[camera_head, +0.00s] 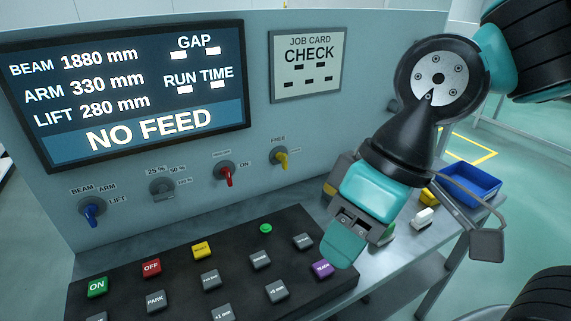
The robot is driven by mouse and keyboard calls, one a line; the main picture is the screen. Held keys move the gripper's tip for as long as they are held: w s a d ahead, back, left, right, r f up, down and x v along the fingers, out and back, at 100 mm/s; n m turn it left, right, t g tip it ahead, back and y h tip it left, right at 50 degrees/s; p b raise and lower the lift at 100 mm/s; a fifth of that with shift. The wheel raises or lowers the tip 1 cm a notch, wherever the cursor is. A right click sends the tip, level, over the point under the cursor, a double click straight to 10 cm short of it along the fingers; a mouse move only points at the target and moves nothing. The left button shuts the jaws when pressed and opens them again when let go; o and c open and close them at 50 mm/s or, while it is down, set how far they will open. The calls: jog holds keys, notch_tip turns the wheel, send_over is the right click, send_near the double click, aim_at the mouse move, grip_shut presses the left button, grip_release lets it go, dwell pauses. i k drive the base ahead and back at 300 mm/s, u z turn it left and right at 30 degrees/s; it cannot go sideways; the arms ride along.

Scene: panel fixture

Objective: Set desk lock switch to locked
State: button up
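A panel switch with a yellow handle (281,158) sits at the right end of the switch row on the grey panel. The word FREE is above it; a second label to its right is too small to read. Its handle points down and slightly right. My gripper (343,246), with teal fingers, hangs in front of the desk, to the lower right of the yellow switch and apart from it. Its fingertips are near the right end of the black button console. The fingers overlap in this view, so their gap cannot be judged.
A red switch (227,174), a grey switch (161,187) and a blue switch (93,210) lie left along the panel. The black console (185,262) with several buttons lies below them. A blue bin (470,181) and small blocks stand on the desk at right.

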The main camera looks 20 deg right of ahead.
aim_at(283, 158)
jog(key=k, duration=0.5)
jog(key=u, duration=1.05)
jog(key=i, duration=0.75)
jog(key=z, duration=2)
jog(key=i, duration=0.25)
jog(key=u, duration=0.15)
